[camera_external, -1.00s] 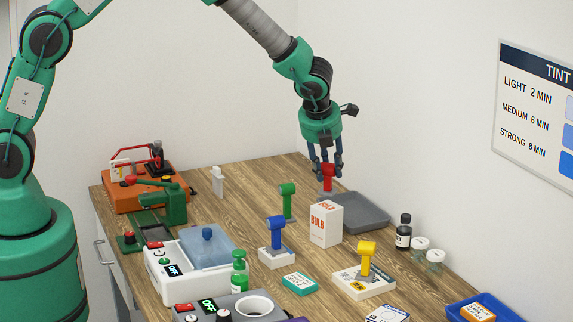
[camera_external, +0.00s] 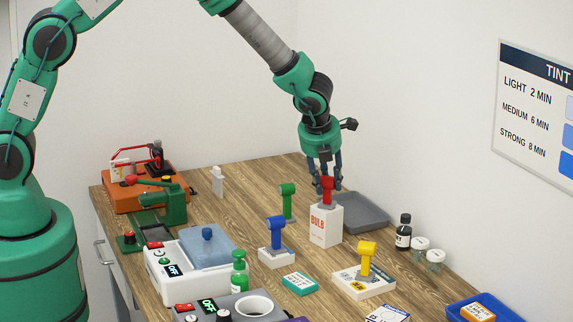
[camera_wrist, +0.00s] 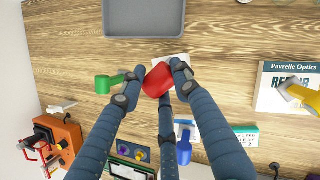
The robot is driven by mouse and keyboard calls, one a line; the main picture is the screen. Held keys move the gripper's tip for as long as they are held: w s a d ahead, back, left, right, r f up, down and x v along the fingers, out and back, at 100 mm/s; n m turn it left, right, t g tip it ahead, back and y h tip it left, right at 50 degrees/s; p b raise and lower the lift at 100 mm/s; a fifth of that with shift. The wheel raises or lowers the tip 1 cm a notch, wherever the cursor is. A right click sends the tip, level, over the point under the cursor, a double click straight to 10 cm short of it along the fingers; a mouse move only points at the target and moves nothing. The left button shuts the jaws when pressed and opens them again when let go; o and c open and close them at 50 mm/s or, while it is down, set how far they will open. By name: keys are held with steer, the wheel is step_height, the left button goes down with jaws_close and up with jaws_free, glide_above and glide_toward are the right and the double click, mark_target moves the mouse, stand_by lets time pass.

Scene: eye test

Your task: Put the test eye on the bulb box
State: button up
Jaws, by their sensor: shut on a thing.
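My gripper (camera_external: 326,184) is shut on the red test eye (camera_external: 327,194), its fingers around the red head. In the wrist view the red head (camera_wrist: 158,83) sits between my fingertips. The bulb box (camera_external: 326,228), white with red lettering, stands upright on the table directly under the red eye in the external view. A white corner of the box (camera_wrist: 173,57) shows beneath the eye in the wrist view. The eye's lower part is hard to make out, and I cannot tell whether it touches the box top.
A grey tray (camera_external: 366,226) lies right behind the box. Green (camera_external: 287,198), blue (camera_external: 277,230) and yellow (camera_external: 366,257) eyes stand nearby. A dark bottle (camera_external: 403,232) and jars (camera_external: 435,258) are at right. Machines fill the left side.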

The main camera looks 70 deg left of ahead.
steer(key=o, duration=1.3)
steer(key=shift+f, duration=0.1)
steer(key=shift+c, duration=0.2)
steer(key=v, duration=1.2)
steer(key=shift+p, duration=0.35)
